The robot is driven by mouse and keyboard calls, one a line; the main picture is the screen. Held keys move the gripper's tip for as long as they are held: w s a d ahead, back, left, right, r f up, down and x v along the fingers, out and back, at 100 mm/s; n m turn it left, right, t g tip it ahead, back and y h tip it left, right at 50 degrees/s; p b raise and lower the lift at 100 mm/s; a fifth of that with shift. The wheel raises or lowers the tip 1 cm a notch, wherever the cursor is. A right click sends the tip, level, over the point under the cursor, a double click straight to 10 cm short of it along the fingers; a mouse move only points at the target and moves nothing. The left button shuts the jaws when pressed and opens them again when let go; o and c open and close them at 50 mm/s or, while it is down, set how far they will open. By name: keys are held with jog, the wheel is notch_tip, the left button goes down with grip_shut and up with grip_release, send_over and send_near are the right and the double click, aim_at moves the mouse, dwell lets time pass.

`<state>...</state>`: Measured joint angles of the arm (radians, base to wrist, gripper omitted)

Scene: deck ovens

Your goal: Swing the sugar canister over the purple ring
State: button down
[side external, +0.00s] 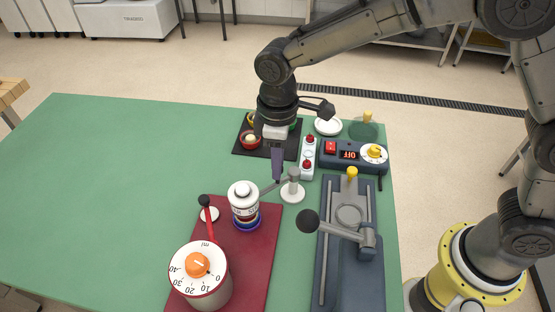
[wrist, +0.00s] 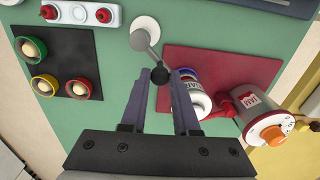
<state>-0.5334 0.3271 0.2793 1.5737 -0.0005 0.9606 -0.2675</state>
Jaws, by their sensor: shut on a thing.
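The sugar canister (side external: 243,201), white with a dark-lettered label, appears upright at the purple ring (side external: 247,223) on the dark red mat. The ring shows around its foot; I cannot tell whether they touch. The canister also shows right of my fingers in the wrist view (wrist: 194,96). A grey swing arm (side external: 275,186) runs from a post on a white disc (side external: 292,193) towards the canister; its link to the canister is hidden. My gripper (side external: 277,178) is down at this arm, its fingers shut around the black ball (wrist: 160,75) on the arm.
A white dial timer (side external: 205,290) with an orange knob stands on the mat's near end, beside a red arm with a black knob (side external: 204,200). A dark lever press (side external: 348,240) and control box (side external: 352,155) stand right. The green table's left side is clear.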

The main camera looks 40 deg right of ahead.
jog(key=shift+r, duration=0.1)
jog(key=c, duration=0.7)
grip_release()
jog(key=shift+o, duration=0.2)
notch_tip(320, 180, up, 14)
